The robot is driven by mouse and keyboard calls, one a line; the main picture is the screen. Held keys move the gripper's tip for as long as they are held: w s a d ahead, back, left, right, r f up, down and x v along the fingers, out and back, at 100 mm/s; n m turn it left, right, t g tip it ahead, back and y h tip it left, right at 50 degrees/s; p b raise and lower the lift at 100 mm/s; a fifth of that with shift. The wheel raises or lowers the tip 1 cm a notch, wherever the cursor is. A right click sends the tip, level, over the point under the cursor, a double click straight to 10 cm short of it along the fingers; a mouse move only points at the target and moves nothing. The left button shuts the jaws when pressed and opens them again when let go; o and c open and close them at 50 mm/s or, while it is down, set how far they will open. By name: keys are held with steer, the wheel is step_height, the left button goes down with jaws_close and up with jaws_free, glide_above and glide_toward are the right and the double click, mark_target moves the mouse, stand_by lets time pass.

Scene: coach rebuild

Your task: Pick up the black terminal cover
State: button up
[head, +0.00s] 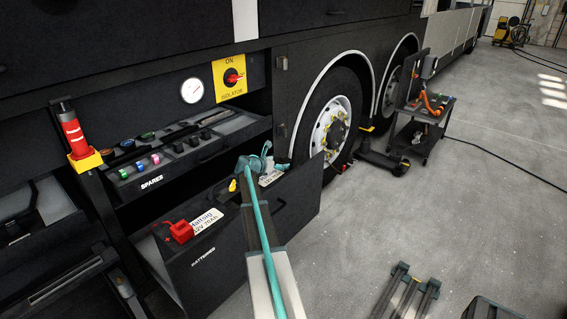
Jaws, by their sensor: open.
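The open drawer marked BATTERIES (290,205) holds two batteries with white labels. The left battery (206,221) carries a red terminal cover (181,231). The right battery (270,178) is partly hidden by my arm. I cannot single out the black terminal cover for certain; small black pieces (193,141) lie in the SPARES tray above, and the dark drawer interior is hard to read. My gripper (246,168) is small and partly hidden at the far end of my arm, over the drawer beside the right battery. It is open, and I see nothing held in it.
The SPARES tray (152,183) holds several coloured caps above the drawer. A yellow isolator panel (230,78) with a red switch and a round gauge (192,90) are on the wall behind. A wheel (332,125) and a cart (420,130) stand right.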

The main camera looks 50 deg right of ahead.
mark_target(281, 161)
steer(key=shift+w+p+x, duration=0.15)
steer(key=shift+p+x, duration=0.25)
steer(key=shift+x, duration=1)
steer(key=shift+w+p+x, duration=0.15)
steer(key=shift+p+x, duration=0.2)
steer(key=shift+x, duration=1.05)
steer(key=shift+r, duration=0.1)
steer(key=c, duration=1.2)
steer(key=shift+r, duration=0.1)
